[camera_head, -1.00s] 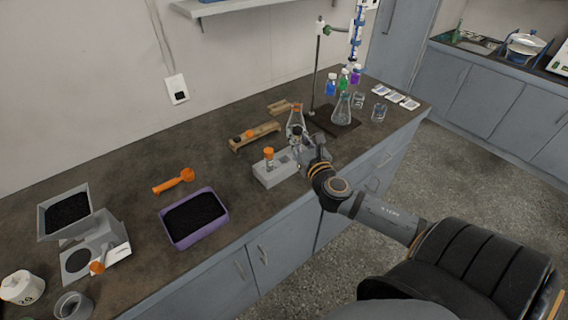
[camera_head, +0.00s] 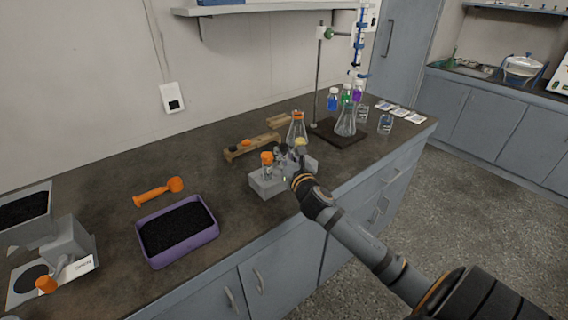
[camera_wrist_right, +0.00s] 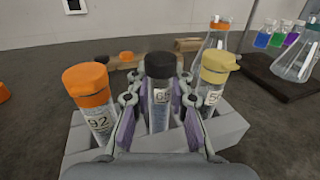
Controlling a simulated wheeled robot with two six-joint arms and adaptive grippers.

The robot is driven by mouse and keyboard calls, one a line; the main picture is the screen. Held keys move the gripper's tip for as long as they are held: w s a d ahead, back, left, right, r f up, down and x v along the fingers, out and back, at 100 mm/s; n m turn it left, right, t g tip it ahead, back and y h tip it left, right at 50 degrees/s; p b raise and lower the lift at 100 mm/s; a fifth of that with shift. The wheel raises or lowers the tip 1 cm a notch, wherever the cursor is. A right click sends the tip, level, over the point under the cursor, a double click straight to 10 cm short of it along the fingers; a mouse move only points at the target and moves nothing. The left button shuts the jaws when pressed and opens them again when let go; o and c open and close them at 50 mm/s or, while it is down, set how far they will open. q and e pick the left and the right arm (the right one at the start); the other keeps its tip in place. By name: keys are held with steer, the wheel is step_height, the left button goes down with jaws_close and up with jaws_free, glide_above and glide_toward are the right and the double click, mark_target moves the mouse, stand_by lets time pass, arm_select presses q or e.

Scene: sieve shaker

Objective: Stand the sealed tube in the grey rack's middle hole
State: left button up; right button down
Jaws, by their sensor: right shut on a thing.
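The grey rack (camera_head: 266,187) stands on the bench with an orange-capped tube (camera_head: 267,163) at its left end and a yellow-capped tube (camera_head: 300,147) at its right end. Both tubes also show in the right wrist view, orange (camera_wrist_right: 90,98) and yellow (camera_wrist_right: 215,72). My right gripper (camera_wrist_right: 160,98) is shut on a black-capped tube (camera_wrist_right: 159,75), upright between those two, over the rack's middle. Its lower end is hidden, so I cannot tell how deep it sits. In the head view my right gripper (camera_head: 284,157) partly covers the rack. My left gripper is not in view.
An orange-stoppered flask (camera_head: 296,131) stands close behind the rack. A wooden rack (camera_head: 250,149) lies behind to the left. A purple tray (camera_head: 178,255) of black grains and an orange scoop (camera_head: 158,190) are at left. A stand with a flask (camera_head: 345,122) is at right.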

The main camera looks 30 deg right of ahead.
steer(key=shift+s+r, duration=0.1)
steer(key=shift+r, duration=0.05)
steer(key=c, duration=1.7)
jaws_free()
steer(key=shift+f, duration=0.2)
steer(key=o, duration=0.5)
